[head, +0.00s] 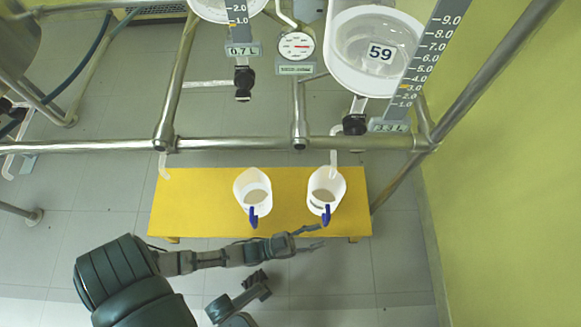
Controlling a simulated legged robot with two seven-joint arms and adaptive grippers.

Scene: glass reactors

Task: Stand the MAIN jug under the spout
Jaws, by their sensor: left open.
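Two white jugs with blue handles stand upright on a yellow bench (200,205). The left jug (243,187) is near the bench's middle, its handle facing me. The right jug (316,184) is beneath or just in front of the right white spout (333,158); I cannot tell if it is exactly below it. Another white spout (163,165) hangs over the bench's left end. I cannot read which jug is MAIN. My left gripper (322,236) is open and empty, its fingers just in front of the right jug's blue handle (326,215).
A steel rail (230,143) runs behind the bench, with uprights. Above it hang a glass vessel labelled 59 (375,50), a gauge (295,45) and level scales. A yellow-green wall (500,170) closes the right side. Tiled floor is free right of the bench.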

